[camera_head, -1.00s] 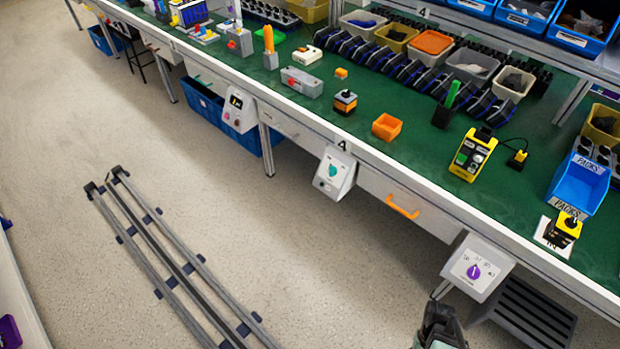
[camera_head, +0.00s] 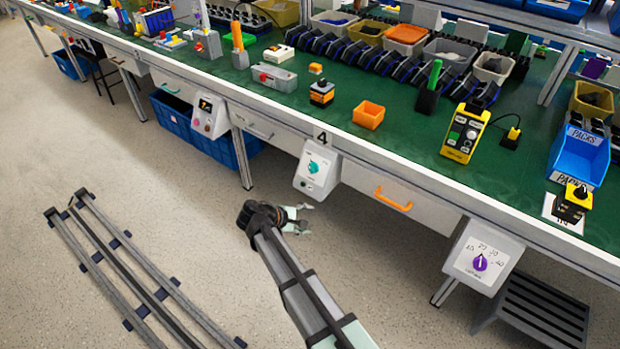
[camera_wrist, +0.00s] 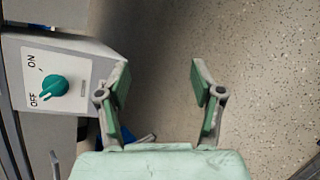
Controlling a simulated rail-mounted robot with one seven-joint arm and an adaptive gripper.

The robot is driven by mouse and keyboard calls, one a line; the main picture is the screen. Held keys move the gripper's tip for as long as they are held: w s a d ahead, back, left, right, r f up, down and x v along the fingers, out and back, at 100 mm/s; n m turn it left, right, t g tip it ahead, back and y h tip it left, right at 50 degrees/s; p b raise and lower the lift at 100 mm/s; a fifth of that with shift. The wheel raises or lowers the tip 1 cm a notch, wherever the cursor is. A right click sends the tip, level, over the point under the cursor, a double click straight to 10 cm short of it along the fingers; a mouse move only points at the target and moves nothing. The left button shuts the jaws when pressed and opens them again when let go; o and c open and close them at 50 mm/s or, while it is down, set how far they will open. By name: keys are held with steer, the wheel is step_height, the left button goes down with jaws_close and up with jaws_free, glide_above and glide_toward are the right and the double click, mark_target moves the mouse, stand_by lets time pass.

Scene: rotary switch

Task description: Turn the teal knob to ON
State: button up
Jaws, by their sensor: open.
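The teal knob (camera_head: 313,167) is on the sloped face of a white switch box (camera_head: 307,187) under the front edge of the bench. In the wrist view the knob (camera_wrist: 54,87) is at the left, with ON and OFF printed beside it. My gripper (camera_head: 301,216) is below and in front of the box in the head view. In the wrist view my gripper (camera_wrist: 160,82) is open, its green-padded fingers apart with only floor between them. The knob is left of both fingers, not touched.
A white box with a purple knob (camera_head: 480,263) hangs further right, and a box with a small display (camera_head: 208,115) further left. An orange drawer handle (camera_head: 393,199) is right of the teal knob. A dark step stool (camera_head: 540,310) stands at lower right.

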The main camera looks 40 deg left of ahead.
steer(key=s+a+r+n+t+y+b, duration=0.1)
steer(key=s+a+r+n+t, duration=0.15)
steer(key=a+r, duration=0.6)
steer(key=n+t, duration=0.2)
glide_toward(311, 168)
steer(key=x, duration=0.9)
steer(key=shift+w+f+b, duration=0.15)
steer(key=shift+w+b, duration=0.1)
steer(key=shift+b, duration=0.05)
steer(key=c, duration=1.2)
